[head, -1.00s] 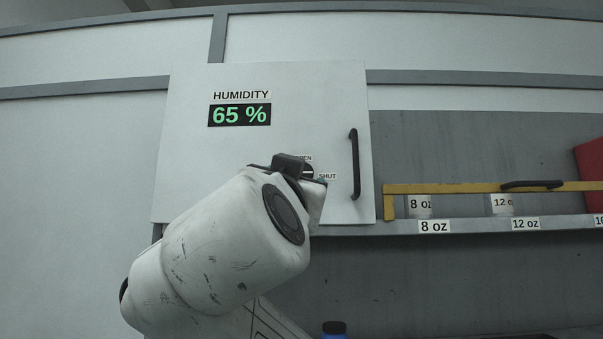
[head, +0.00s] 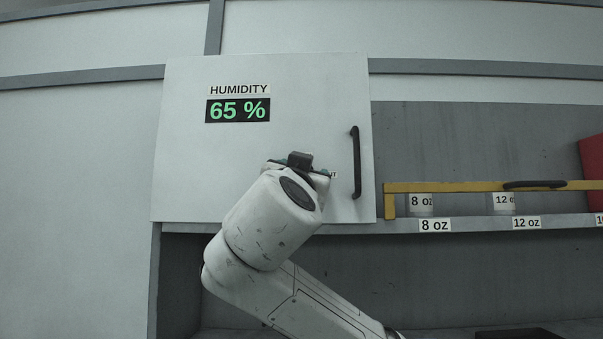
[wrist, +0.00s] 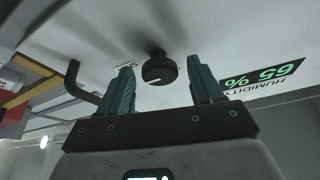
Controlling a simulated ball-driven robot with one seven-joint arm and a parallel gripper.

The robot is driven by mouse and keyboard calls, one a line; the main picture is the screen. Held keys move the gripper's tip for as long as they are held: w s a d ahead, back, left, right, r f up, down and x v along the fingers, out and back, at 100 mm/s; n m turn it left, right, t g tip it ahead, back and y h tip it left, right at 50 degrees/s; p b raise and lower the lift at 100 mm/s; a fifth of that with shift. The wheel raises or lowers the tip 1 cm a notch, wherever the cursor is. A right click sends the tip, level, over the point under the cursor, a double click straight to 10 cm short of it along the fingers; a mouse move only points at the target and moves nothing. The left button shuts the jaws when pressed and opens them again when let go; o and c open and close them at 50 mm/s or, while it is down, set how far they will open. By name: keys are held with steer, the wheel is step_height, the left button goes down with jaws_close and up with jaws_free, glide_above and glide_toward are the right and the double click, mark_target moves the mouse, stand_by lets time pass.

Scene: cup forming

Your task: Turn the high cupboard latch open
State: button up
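The high cupboard (head: 262,90) has a white door with a black vertical handle (head: 356,162) near its right edge. In the wrist view the latch is a round black knob (wrist: 160,69) with a white pointer line, standing out from the door. My gripper (wrist: 163,88) is open, with one green finger on each side of the knob and a gap visible on both sides. In the head view my wrist (head: 300,162) hides the knob and most of its labels; only part of the SHUT label (head: 333,175) shows.
A humidity display (head: 238,110) reading 65 % is on the door, left of the latch. To the right are a yellow rail (head: 440,187) with a black handle and a shelf edge (head: 480,226) labelled 8 oz and 12 oz. A red object (head: 591,170) stands at far right.

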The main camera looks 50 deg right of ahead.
steer(key=c, duration=1)
steer(key=shift+f+n+b, duration=0.25)
steer(key=shift+n+b, duration=0.05)
steer(key=shift+b, duration=0.45)
steer(key=shift+s+d+r+n+t+y, duration=0.15)
steer(key=shift+n+t+y, duration=1.05)
steer(key=shift+n, duration=2.65)
steer(key=shift+a+r+n+t+y, duration=0.15)
steer(key=shift+n+t+y, duration=0.25)
steer(key=shift+n+y, duration=2.55)
steer(key=shift+s+d+r+n+t+y, duration=0.15)
steer(key=shift+n+t+y, duration=0.55)
steer(key=shift+n, duration=4.1)
